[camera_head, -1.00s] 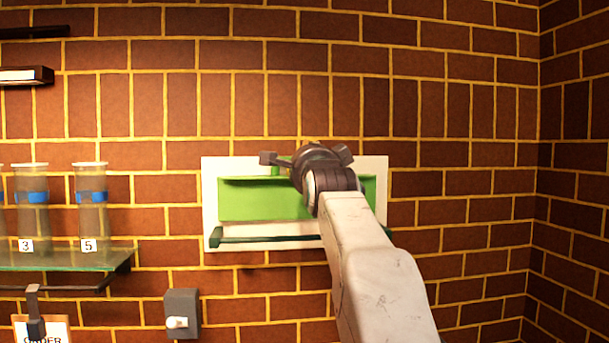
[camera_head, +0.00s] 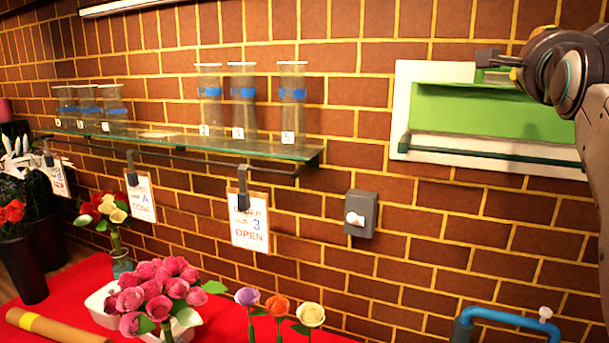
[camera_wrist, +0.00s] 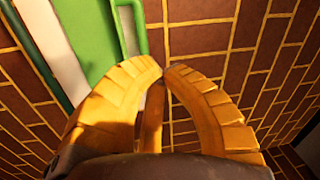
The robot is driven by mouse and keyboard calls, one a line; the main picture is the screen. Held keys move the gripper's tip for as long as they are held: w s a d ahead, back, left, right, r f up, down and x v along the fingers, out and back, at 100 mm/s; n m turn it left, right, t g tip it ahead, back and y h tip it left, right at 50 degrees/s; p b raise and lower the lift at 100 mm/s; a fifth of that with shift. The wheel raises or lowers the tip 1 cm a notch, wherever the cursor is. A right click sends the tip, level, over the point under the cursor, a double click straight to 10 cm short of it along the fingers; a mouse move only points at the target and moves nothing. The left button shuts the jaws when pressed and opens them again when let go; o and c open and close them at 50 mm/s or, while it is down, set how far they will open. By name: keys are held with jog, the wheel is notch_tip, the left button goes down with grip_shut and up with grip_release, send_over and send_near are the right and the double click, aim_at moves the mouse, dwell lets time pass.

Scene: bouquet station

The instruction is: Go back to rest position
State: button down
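My gripper (camera_wrist: 163,69) shows in the wrist view with its orange segmented fingers curved inward and their tips almost meeting. Nothing is held between them. In the head view the dark end of my arm is at the upper right, in front of the green wall hatch (camera_head: 480,112) with its white frame. The fingers cannot be made out clearly there. In the wrist view the green panel and its handle (camera_wrist: 128,30) lie at the upper left, beside the fingers. I cannot tell how far the gripper is from the wall.
A glass shelf (camera_head: 220,148) holds several clear vases (camera_head: 242,105). Order cards (camera_head: 248,225) hang below it. A grey switch box (camera_head: 360,213) is on the brick wall. Pink roses (camera_head: 155,290) and other flowers stand on the red table (camera_head: 215,312). A blue handle (camera_head: 500,315) is at lower right.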

notch_tip(320, 180, down, 28)
jog(key=s+n+g+y, duration=0.2)
jog(key=n+g+y, duration=0.2)
jog(key=n+g, duration=0.65)
jog(key=s+a+f+n+g+y, duration=0.2)
jog(key=s+a+f+n, duration=0.2)
jog(key=s+a+f, duration=0.35)
jog(key=s+a+f+n+g+y, duration=0.1)
jog(key=s+a+f+n, duration=0.3)
jog(key=s+f, duration=0.55)
jog(key=s+a+f+n+y, duration=0.1)
jog(key=s+a+f, duration=0.3)
jog(key=a, duration=0.5)
jog(key=shift+s+n+y, duration=0.3)
jog(key=shift+s+n, duration=0.45)
jog(key=shift+s, duration=0.05)
